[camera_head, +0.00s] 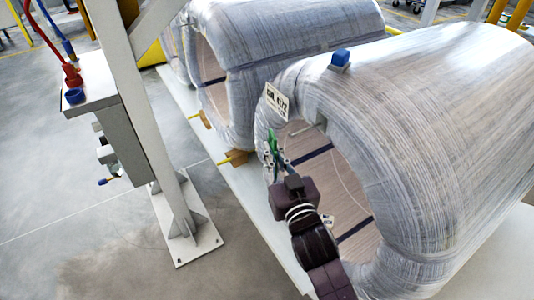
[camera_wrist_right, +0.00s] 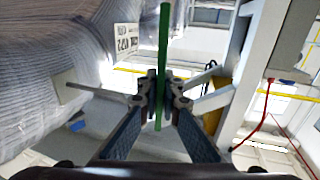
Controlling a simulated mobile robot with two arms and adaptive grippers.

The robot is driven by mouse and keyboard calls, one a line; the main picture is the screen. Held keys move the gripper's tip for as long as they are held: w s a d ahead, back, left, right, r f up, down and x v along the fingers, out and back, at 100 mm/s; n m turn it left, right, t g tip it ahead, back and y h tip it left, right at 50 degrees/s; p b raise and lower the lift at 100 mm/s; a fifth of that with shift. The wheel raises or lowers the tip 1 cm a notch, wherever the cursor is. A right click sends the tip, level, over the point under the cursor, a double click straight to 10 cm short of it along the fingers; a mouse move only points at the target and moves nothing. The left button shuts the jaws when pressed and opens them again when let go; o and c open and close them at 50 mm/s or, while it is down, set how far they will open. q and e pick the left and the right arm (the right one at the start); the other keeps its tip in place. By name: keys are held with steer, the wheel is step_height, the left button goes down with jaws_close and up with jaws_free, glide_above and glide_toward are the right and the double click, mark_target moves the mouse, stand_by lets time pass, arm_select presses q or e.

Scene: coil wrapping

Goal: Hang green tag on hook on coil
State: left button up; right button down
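The large wrapped coil (camera_head: 430,110) fills the right of the head view, and its wrapped surface (camera_wrist_right: 60,50) is at the left of the wrist view. My right gripper (camera_head: 274,165) is beside the coil's near end, left of its opening. It is shut on the green tag (camera_head: 272,143), seen edge-on between the fingertips in the right wrist view (camera_wrist_right: 163,45). A thin rod, seemingly the hook (camera_wrist_right: 98,91), sticks out from a pale plate on the coil toward the gripper. The tag and rod appear apart. My left gripper is out of view.
A white label (camera_head: 277,102) is on the coil's edge near the tag. A blue block (camera_head: 341,57) sits on top of the coil. A second wrapped coil (camera_head: 285,40) stands behind. A metal post (camera_head: 150,110) with a control box stands left, with open floor around it.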

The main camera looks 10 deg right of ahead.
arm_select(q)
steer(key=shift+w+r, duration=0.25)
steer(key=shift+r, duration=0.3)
arm_select(e)
steer(key=w+d+f, duration=0.1)
steer(key=w+d, duration=0.1)
steer(key=d, duration=0.4)
steer(key=shift+w+d+f, duration=0.2)
steer(key=shift+d, duration=0.15)
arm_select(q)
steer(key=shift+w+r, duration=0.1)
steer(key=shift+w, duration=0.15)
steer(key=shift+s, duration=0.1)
arm_select(e)
steer(key=c, duration=2.1)
jaws_free()
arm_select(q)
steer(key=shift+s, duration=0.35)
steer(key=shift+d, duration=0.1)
